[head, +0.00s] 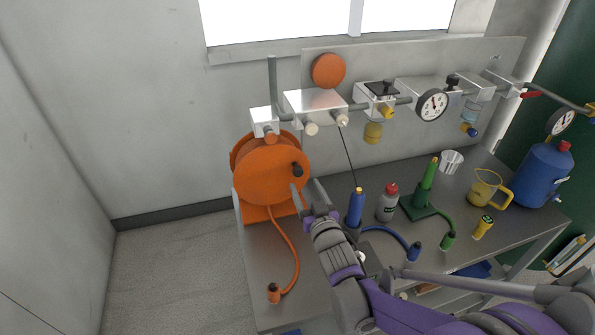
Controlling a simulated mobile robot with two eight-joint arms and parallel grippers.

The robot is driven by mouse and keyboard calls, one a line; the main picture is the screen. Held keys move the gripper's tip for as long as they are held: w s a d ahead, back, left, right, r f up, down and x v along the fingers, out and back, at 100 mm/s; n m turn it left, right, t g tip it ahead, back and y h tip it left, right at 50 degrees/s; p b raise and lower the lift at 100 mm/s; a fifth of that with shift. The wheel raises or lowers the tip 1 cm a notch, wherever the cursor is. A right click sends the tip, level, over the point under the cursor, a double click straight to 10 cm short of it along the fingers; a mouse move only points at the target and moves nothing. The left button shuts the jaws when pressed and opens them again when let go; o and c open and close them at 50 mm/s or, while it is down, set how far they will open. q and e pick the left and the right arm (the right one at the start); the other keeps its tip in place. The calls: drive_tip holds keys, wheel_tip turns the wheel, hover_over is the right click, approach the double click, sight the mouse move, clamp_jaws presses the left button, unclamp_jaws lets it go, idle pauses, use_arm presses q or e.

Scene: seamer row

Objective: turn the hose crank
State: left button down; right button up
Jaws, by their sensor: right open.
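The orange hose reel (265,178) stands on the left end of the metal bench. An orange hose (294,245) runs from the reel down to a fitting (274,291) lying on the bench. My right gripper (306,190) is open, its fingers pointing up just below and right of the knob. No contact with the knob can be made out. Its wrist hides part of the bench. My left gripper is out of view.
On the bench (262,318), right of my gripper, stand a blue tool (355,207), a grey bottle with red cap (388,203), a green tool (428,185), a yellow jug (484,188) and a blue jug (543,175). A pipe with gauges (432,104) runs above.

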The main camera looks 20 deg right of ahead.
sight(299, 174)
drive_tip(key=w+p, duration=0.1)
drive_tip(key=w, duration=0.6)
drive_tip(key=shift+w+a, duration=0.15)
drive_tip(key=shift+a, duration=0.05)
clamp_jaws()
idle(1.1)
